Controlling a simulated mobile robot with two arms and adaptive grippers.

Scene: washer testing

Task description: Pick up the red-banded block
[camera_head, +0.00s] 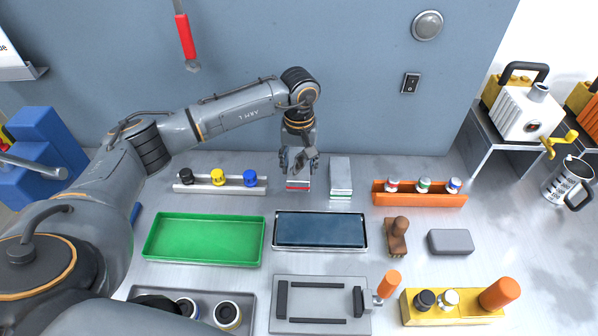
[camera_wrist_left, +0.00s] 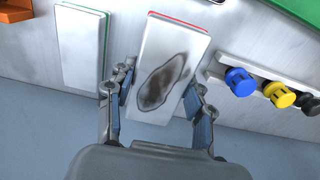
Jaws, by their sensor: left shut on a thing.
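The red-banded block (camera_head: 298,184) is at the back middle of the table, under my left gripper (camera_head: 299,160). In the left wrist view the block (camera_wrist_left: 185,45) is a pale slab with a red band at its far end and a dark smudge on its face. My left gripper (camera_wrist_left: 158,105) is shut on it, with a finger at each long side. I cannot tell whether the block still touches the table. A similar green-banded block (camera_head: 341,176) stands just to the right, and it also shows in the left wrist view (camera_wrist_left: 82,45). My right gripper is not in view.
A white rack (camera_head: 200,188) with black, yellow and blue knobs is left of the block. An orange rack (camera_head: 420,200) is to the right. A green tray (camera_head: 205,262) and a dark blue pad in a tray (camera_head: 320,230) lie in front. The grey wall (camera_head: 360,120) is close behind.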

